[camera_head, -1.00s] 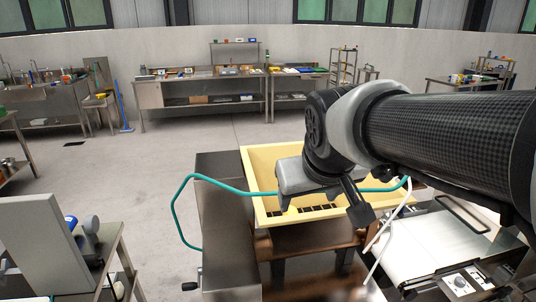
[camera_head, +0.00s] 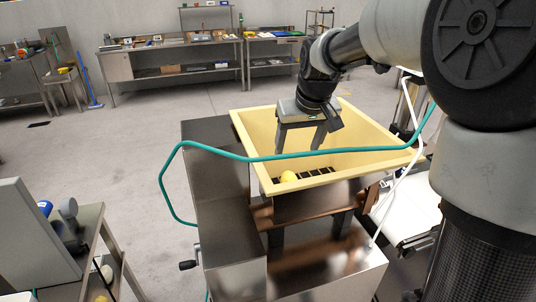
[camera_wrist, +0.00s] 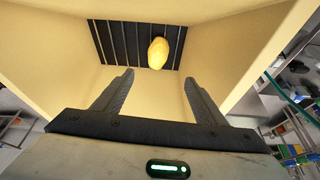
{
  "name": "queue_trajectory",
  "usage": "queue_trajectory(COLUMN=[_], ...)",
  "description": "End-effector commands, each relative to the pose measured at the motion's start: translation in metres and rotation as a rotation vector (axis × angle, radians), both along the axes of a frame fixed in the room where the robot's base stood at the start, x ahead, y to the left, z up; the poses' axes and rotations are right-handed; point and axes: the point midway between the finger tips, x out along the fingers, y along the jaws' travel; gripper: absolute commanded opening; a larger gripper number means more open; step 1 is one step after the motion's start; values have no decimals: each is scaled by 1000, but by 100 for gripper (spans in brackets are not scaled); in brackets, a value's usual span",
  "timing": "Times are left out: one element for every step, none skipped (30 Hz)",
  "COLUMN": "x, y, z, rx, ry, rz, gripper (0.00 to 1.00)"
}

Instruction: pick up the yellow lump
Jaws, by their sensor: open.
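The yellow lump (camera_head: 288,176) lies on the dark slatted grate (camera_head: 318,173) at the bottom of the pale yellow hopper (camera_head: 243,133). In the wrist view the lump (camera_wrist: 158,53) sits on the right part of the grate (camera_wrist: 113,45), beyond the fingertips and between their lines. My gripper (camera_head: 298,150) points down into the hopper, behind and above the lump in the head view. Its two fingers (camera_wrist: 162,78) are apart, with nothing between them. The lump is not touched by the gripper.
A teal tube (camera_head: 235,157) crosses in front of the hopper, and a white tube (camera_head: 397,187) hangs at its right. The hopper's sloping walls close in around the gripper. A metal cabinet (camera_head: 212,160) stands at left. A bench (camera_head: 170,57) is far back.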

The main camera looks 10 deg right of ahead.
Motion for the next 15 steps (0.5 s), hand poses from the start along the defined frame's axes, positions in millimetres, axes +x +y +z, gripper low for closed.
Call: queue_trajectory(x=[2, 3, 6, 8, 10, 14, 16, 19, 22, 25, 27, 30, 33, 35, 37], y=[-1, -1, 0, 1, 1, 2, 2, 2, 3, 3, 3, 4, 4, 5, 5], z=[-6, -10, -16, -22, -28, -37, -43, -49, -57, -63, -69, -77, -82, -88, -93], rx=[2, 2, 2, 3, 2, 3, 3, 2, 3, 2, 2, 2, 2, 2, 1], ry=[4, 5, 5, 7, 6, 7, 6, 7, 5, 6, 5, 5, 5, 4, 4], rz=[-1, -1, 0, 2, 1, 1, 2, 2, 1, 2, 1, 1, 2, 2, 1], gripper=[65, 65, 65, 65, 65, 65, 65, 65, 65, 65, 65, 65, 65, 65, 65])
